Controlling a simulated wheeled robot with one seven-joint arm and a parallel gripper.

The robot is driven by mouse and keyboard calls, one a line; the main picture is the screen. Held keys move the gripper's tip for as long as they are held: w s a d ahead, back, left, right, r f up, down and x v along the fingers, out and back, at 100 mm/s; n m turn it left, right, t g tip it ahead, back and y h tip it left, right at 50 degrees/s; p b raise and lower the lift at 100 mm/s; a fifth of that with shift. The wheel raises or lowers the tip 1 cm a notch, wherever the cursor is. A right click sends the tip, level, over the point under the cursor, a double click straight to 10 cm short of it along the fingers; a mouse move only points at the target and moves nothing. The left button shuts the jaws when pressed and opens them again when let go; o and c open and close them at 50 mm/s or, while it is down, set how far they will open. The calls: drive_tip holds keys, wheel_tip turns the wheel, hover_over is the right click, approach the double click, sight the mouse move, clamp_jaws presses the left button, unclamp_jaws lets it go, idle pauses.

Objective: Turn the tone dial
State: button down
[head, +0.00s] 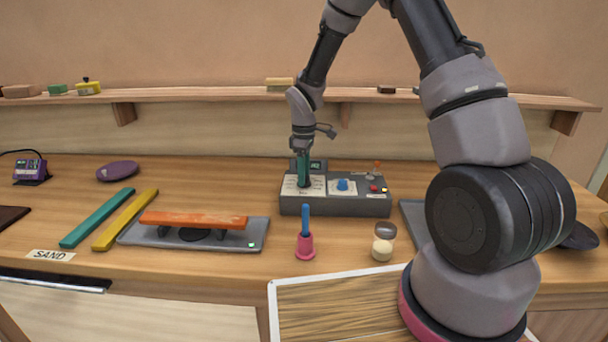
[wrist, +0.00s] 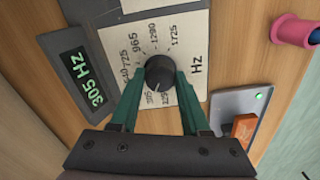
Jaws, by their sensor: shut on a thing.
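The tone dial (wrist: 159,70) is a round black knob on a cream scale plate (wrist: 186,28) marked in Hz, with figures such as 965, 1290 and 1725 around it. The green display (wrist: 88,78) beside it reads 305 HZ. My gripper (wrist: 160,80) has its two green fingers shut on the dial, one on each side. In the head view my gripper (head: 303,180) points down onto the left part of the grey control box (head: 335,207). There the dial is hidden behind the fingers.
The box also has a blue knob (head: 343,184) and a red button (head: 374,188). A pink holder with a blue stick (head: 305,245) and a small jar (head: 383,246) stand in front. An orange bar (head: 195,219) lies on a grey stand to the left. A shelf (head: 220,95) runs behind.

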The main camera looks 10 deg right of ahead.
idle(0.3)
drive_tip(key=shift+c, duration=1.9)
unclamp_jaws()
wheel_tip(320, 180, up, 11)
drive_tip(key=shift+f, duration=0.1)
